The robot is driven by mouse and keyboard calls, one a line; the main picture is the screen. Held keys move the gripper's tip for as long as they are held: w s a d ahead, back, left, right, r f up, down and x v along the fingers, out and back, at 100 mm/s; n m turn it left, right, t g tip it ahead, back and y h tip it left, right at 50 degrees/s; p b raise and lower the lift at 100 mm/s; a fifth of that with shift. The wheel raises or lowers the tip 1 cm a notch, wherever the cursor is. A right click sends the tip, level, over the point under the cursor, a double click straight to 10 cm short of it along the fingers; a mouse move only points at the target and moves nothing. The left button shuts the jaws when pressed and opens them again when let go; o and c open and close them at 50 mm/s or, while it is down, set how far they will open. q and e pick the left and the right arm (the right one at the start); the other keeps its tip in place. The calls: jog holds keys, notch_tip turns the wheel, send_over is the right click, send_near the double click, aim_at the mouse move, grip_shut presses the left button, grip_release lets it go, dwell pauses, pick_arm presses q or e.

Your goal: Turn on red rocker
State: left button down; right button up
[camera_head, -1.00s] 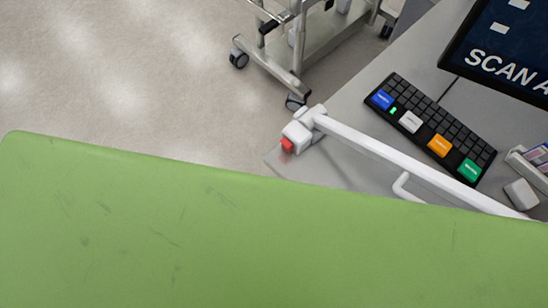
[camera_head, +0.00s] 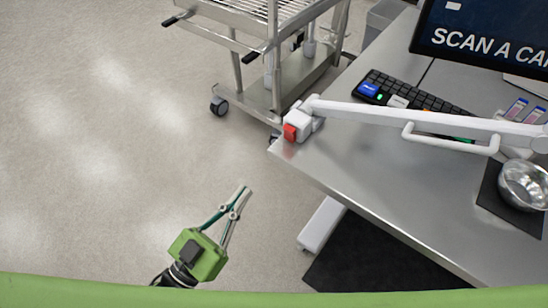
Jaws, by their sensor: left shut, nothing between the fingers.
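The red rocker (camera_head: 290,132) sits on the end of a white box (camera_head: 300,120) at the left end of a white arm (camera_head: 400,116), over the near left corner of the steel table. My left gripper (camera_head: 246,189) is below and to the left of the rocker, apart from it, over the floor. Its green body is at the bottom and its thin fingers point up and slightly right. The fingers are shut and empty. My right gripper is not in view.
The steel table (camera_head: 350,170) fills the right side. On it are a black keyboard (camera_head: 436,102), a monitor (camera_head: 470,42) and a metal bowl (camera_head: 524,184). A wheeled steel cart (camera_head: 287,82) stands behind the rocker. Bare floor (camera_head: 110,160) lies open at left.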

pick_arm(q)
jog(key=shift+s+d+r, duration=0.1)
jog(key=shift+r, duration=0.4)
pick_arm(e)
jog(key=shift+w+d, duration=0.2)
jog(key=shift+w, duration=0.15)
pick_arm(q)
jog(key=p, duration=0.3)
send_near(288, 132)
jog(key=x, duration=0.6)
jog(key=shift+r, duration=0.15)
jog(key=shift+w+d, duration=0.3)
jog(key=shift+w, duration=0.1)
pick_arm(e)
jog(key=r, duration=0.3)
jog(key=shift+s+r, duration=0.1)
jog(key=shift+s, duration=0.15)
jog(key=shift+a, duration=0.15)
